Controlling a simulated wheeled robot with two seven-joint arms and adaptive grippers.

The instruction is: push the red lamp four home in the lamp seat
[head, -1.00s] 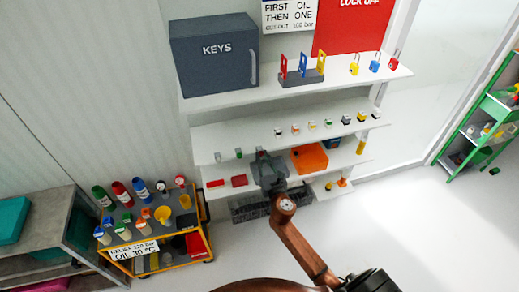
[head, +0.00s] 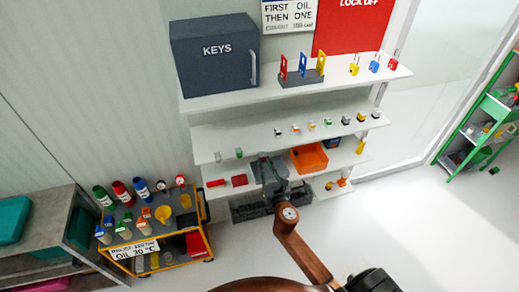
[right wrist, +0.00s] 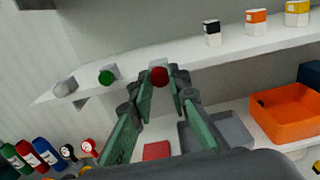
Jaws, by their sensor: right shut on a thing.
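My right gripper (right wrist: 160,82) is shut on a small round red lamp (right wrist: 159,77), held between the fingertips in the right wrist view. The lamp shows in front of the edge of a white shelf (right wrist: 225,53). I cannot tell whether it touches a seat; the lamp seat behind it is hidden. A green lamp (right wrist: 108,75) and a grey-white one (right wrist: 65,88) stand to its left along that edge. My left gripper is not in view.
Below are a grey tray (right wrist: 238,133), an orange bin (right wrist: 290,117) and a red block (right wrist: 156,150). Small coloured blocks line the shelf above. An orange-framed cart (head: 205,243) with bottles stands left.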

